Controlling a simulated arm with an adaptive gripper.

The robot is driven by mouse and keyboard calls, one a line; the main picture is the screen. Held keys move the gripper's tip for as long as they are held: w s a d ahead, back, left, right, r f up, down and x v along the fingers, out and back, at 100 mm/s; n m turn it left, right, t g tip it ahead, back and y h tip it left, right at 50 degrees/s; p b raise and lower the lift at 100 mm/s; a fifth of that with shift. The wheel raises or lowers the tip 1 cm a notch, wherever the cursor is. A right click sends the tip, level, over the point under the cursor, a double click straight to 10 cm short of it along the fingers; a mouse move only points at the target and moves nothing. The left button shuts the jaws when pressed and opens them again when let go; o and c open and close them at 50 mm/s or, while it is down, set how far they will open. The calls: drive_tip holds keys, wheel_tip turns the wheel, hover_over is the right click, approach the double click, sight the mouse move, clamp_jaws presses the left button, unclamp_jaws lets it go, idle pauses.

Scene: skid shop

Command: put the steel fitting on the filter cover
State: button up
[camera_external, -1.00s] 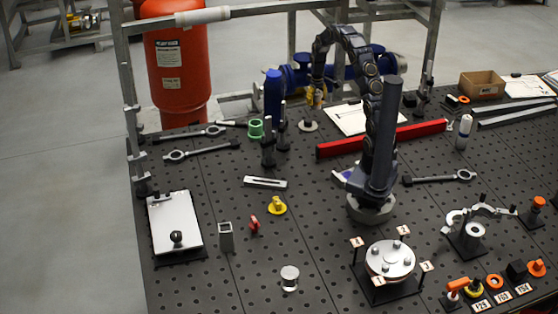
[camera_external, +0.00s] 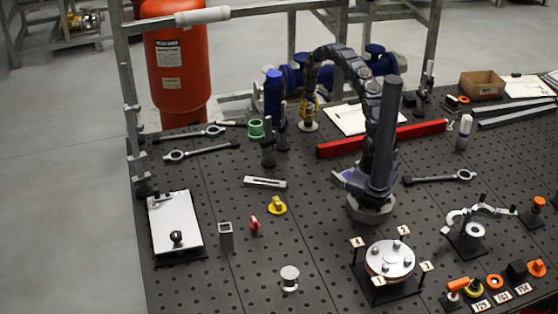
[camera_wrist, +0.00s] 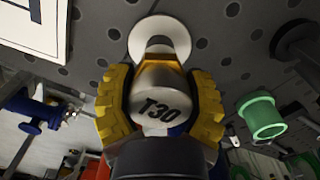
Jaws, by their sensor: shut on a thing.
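A steel fitting (camera_wrist: 158,95) marked T30 sits between the yellow fingers of my gripper (camera_wrist: 160,108) in the wrist view. The fingers press on both its sides. A pale round disc (camera_wrist: 160,35) shows just beyond it; I cannot tell whether it is part of the fitting or a separate base. In the external view my gripper (camera_external: 309,108) is low over this disc (camera_external: 308,126) at the back of the bench. The likely filter cover (camera_external: 390,257), a round steel plate with several bolts on a reddish body, stands at the front right, well apart from my gripper.
A blue post (camera_external: 273,95) and a green ring (camera_external: 256,129) stand left of my gripper. A red beam (camera_external: 400,136) lies to its right. Small tag posts (camera_external: 404,231) surround the cover. A steel cylinder (camera_external: 290,278) stands at the front, with bare bench around it.

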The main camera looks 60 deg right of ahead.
drive_tip(key=o, duration=1.2)
drive_tip(key=shift+f, duration=0.15)
drive_tip(key=shift+c, duration=0.2)
